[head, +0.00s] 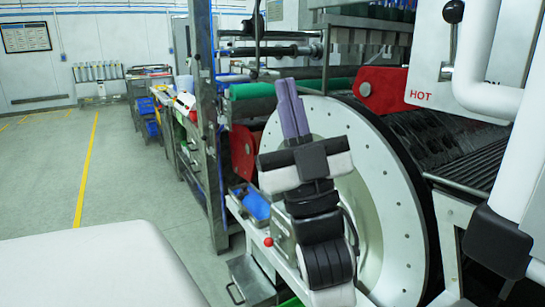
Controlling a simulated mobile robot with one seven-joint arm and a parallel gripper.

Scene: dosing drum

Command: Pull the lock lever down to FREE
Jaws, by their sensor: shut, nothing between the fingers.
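My gripper (286,88) points upward near the middle of the head view. Its two purple fingers are together and empty, in front of the upper left rim of the large white drum disc (360,165). No FREE marking is readable, so I cannot tell for certain which part is the lock lever. A lever with a black ball knob (453,12) stands upright on the white panel marked HOT (420,82), at the upper right, well apart from my gripper. A small red ball knob (268,242) shows at the grey box (283,246) left of my wrist.
Red brackets (382,90) and a green roller (255,90) sit behind the drum. A grey steel post (207,110) stands left of it. My white arm covers part of the HOT panel. The floor (60,180) at the left is clear.

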